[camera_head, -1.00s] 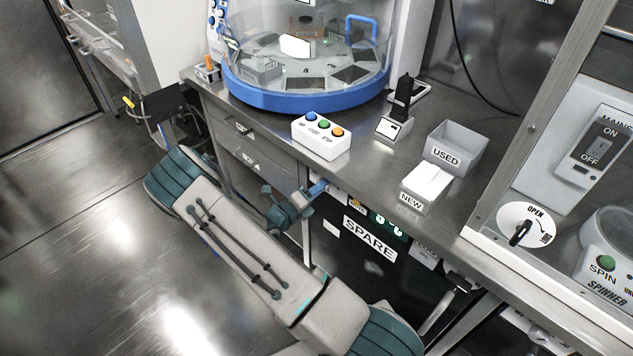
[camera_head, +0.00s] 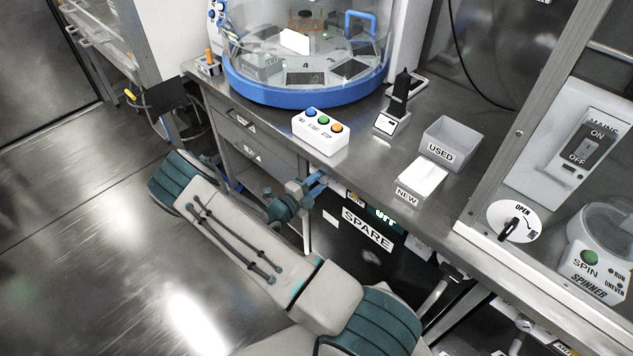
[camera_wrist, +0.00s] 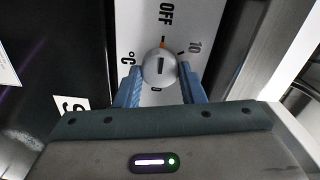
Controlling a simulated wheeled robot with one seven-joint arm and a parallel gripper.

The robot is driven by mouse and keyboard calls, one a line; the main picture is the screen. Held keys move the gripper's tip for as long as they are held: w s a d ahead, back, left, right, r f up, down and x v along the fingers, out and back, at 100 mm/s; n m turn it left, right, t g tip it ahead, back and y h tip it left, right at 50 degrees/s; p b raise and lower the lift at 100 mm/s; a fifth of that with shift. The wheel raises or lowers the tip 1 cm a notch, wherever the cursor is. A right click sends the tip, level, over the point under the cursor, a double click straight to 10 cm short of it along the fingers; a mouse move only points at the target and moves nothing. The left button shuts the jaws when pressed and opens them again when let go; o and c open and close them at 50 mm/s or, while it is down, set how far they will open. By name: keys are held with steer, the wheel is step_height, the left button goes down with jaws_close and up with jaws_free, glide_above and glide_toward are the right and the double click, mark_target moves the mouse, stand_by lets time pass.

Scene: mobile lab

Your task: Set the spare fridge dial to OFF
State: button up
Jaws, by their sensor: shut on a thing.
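The spare fridge (camera_head: 335,240) is a dark cabinet under the bench with a SPARE label (camera_head: 367,229). Its small green display (camera_head: 386,217) is partly hidden and appears to read OFF. In the wrist view, the round grey dial (camera_wrist: 160,66) sits on a white panel (camera_wrist: 205,22) marked OFF at the top, 10 to the right and °C to the left. An orange mark stands at the dial's top edge, and its dark slot points roughly toward OFF. My gripper (camera_wrist: 160,84) is shut on the dial, with blue fingers on either side. The head view shows my gripper (camera_head: 318,180) at the bench edge.
Above, the bench (camera_head: 360,165) carries a three-button box (camera_head: 320,132), a USED bin (camera_head: 450,145), a NEW box (camera_head: 420,180) and a blue-rimmed machine (camera_head: 290,95). A glazed cabinet with a spinner (camera_head: 595,265) stands at right. Open floor (camera_head: 80,240) lies left.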

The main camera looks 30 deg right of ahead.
steer(key=shift+s+d+f, duration=0.1)
steer(key=shift+s+d, duration=0.05)
steer(key=shift+s, duration=0.05)
steer(key=o, duration=1)
steer(key=shift+w, duration=0.1)
steer(key=shift+a, duration=0.55)
steer(key=b+v, duration=0.1)
steer(key=v, duration=1.2)
steer(key=shift+d, duration=0.1)
steer(key=shift+r, duration=0.2)
